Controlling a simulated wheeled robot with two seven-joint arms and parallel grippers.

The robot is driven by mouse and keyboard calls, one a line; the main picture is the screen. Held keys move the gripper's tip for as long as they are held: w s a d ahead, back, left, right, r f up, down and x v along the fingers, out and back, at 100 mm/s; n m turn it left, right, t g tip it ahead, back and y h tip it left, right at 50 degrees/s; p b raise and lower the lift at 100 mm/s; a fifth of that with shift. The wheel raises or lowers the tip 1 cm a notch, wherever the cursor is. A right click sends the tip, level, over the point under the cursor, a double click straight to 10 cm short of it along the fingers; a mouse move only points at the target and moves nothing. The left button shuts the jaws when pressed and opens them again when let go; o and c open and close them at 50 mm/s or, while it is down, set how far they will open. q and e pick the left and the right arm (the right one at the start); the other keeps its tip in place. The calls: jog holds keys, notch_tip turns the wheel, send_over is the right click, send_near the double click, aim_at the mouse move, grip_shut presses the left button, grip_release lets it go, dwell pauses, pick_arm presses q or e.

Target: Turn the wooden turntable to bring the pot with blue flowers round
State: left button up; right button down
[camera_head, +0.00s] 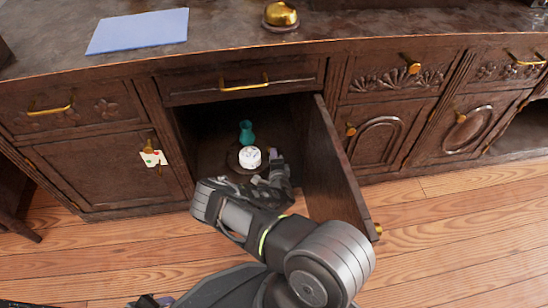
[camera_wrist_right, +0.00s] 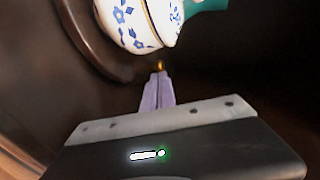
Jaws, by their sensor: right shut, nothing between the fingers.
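The white pot with blue flowers (camera_head: 250,157) stands inside the open cabinet on the dark wooden turntable (camera_head: 234,162). In the right wrist view the pot (camera_wrist_right: 140,18) fills the top middle, and the turntable's curved rim (camera_wrist_right: 88,45) runs down the left. My right gripper (camera_head: 268,172) reaches into the cabinet, close to the pot. Its purple fingers (camera_wrist_right: 158,80) are shut and empty, just below the pot in the wrist view. Whether they touch the turntable I cannot tell. A part of my left gripper (camera_head: 150,301) shows at the bottom edge; its fingers are mostly cut off.
A teal vase (camera_head: 246,132) stands behind the pot. The open cabinet door (camera_head: 335,165) is close on the right of my right arm. A closed drawer (camera_head: 243,83) sits above the opening. A blue sheet (camera_head: 138,31) and a golden bell (camera_head: 281,15) are on the top.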

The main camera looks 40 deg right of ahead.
jog(key=p+v, duration=0.3)
jog(key=v, duration=0.4)
jog(key=shift+w+p, duration=0.1)
jog(key=shift+p, duration=0.2)
jog(key=shift+s+a+r, duration=0.1)
jog(key=shift+s+a, duration=0.15)
jog(key=shift+s, duration=0.15)
